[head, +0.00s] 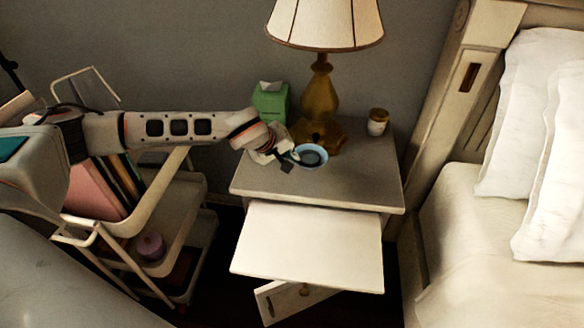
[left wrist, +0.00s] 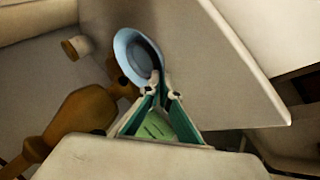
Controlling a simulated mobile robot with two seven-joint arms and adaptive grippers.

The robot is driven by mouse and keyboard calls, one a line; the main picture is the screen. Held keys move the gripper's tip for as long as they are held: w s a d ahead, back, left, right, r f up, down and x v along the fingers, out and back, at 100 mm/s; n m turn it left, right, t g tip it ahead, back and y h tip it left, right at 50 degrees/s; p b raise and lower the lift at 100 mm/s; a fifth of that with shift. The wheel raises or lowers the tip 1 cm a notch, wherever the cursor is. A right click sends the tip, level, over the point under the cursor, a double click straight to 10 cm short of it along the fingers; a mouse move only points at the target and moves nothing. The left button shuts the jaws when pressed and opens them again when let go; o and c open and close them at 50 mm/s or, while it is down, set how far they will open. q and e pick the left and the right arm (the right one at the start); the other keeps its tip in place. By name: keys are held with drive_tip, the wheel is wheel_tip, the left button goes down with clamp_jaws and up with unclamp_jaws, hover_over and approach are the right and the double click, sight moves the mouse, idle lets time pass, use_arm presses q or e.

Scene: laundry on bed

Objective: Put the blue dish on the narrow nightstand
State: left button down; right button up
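The blue dish (head: 311,156) is a small round bowl at the nightstand's top, in front of the lamp base. The nightstand (head: 355,185) has a grey-brown top. My left gripper (head: 288,163) reaches in from the left at the dish's near-left edge. In the left wrist view the fingertips (left wrist: 162,92) come together on the rim of the dish (left wrist: 140,55), which lies just beyond them. I cannot tell whether the dish's underside touches the top. My right gripper is in neither view.
A brass lamp (head: 320,95), a green tissue box (head: 270,103) and a small jar (head: 377,122) stand on the nightstand's back half. A white panel (head: 310,245) sticks out in front. A cart (head: 190,200) with books stands left; the bed (head: 480,230) is right.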

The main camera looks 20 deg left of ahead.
use_arm(q)
wheel_tip(320, 180, down, 4)
drive_tip(key=shift+f+b, duration=0.25)
drive_tip(key=shift+b, duration=0.05)
drive_tip(key=c, duration=2.6)
unclamp_jaws()
drive_tip(key=shift+f, duration=0.1)
drive_tip(key=shift+o, duration=0.2)
